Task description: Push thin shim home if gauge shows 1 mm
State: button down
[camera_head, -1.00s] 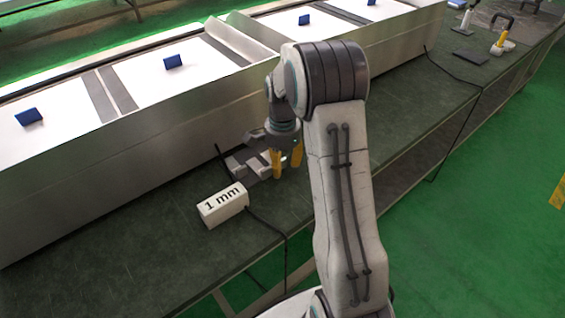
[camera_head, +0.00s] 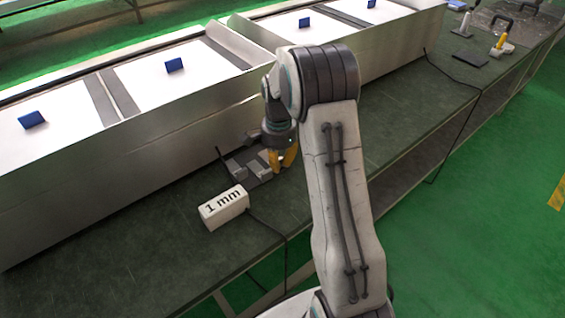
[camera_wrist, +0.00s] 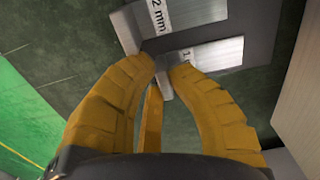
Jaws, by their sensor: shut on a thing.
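The gauge (camera_head: 223,207) is a white block reading "1 mm", lying on the dark green bench in the head view. Behind it is a dark grey holder plate (camera_wrist: 262,40) with two metal shims. In the wrist view, the thick shim (camera_wrist: 195,12) is marked "2 mm". The thin shim (camera_wrist: 218,54) lies beside it, with a "1" showing in its partly covered label. My gripper (camera_wrist: 168,66), with yellow fingers, is shut on the near end of the thin shim. My gripper (camera_head: 282,162) also shows at the plate's right side in the head view. The fingers hide part of the grip.
A long metal housing (camera_head: 130,140) with white panels and blue handles runs behind the plate. A black cable (camera_head: 285,245) leaves the gauge over the bench's front edge. Tools (camera_head: 500,45) lie at the far right end. The bench between is mostly clear.

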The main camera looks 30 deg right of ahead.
jog(key=shift+w+a+p, duration=0.15)
jog(key=shift+w+p, duration=0.15)
jog(key=shift+w, duration=0.4)
jog(key=shift+w+a+p, duration=0.1)
jog(key=shift+w+p, duration=0.15)
jog(key=shift+w, duration=0.4)
jog(key=c, duration=1.2)
grip_release()
notch_tip(320, 180, up, 12)
